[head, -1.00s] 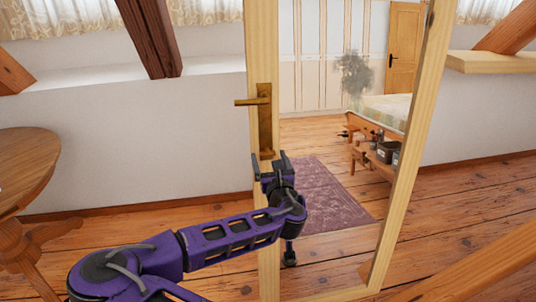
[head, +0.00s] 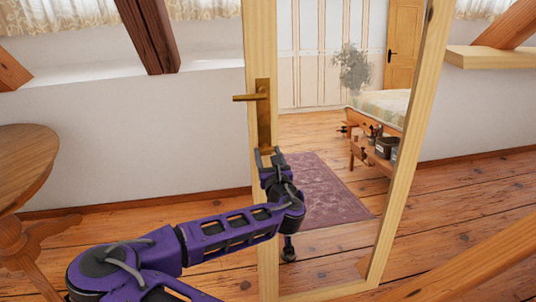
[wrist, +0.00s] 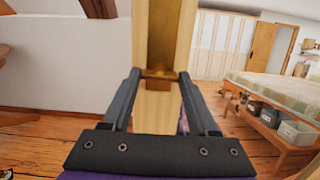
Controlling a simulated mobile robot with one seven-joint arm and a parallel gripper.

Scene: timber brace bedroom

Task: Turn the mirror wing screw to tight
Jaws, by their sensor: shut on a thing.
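A tall pale wooden frame (head: 262,215) stands upright before me, its pane (head: 325,170) showing a room with a bed and a door. A brass plate with a lever (head: 250,97) is on the frame's left post. A small brass piece, apparently the wing screw (wrist: 158,74), sits low on this post, between my fingertips in the wrist view. My gripper (head: 268,154) is at the plate's lower end, its fingers on either side of the brass piece and shut on it. The fingers hide much of it in the head view, so its turn angle cannot be read.
A round wooden table (head: 25,165) stands at the left. A sloping timber (head: 470,262) crosses the lower right. A purple rug (head: 325,190) and a bed (head: 385,108) show in the pane. Plank floor (head: 450,205) is open at right.

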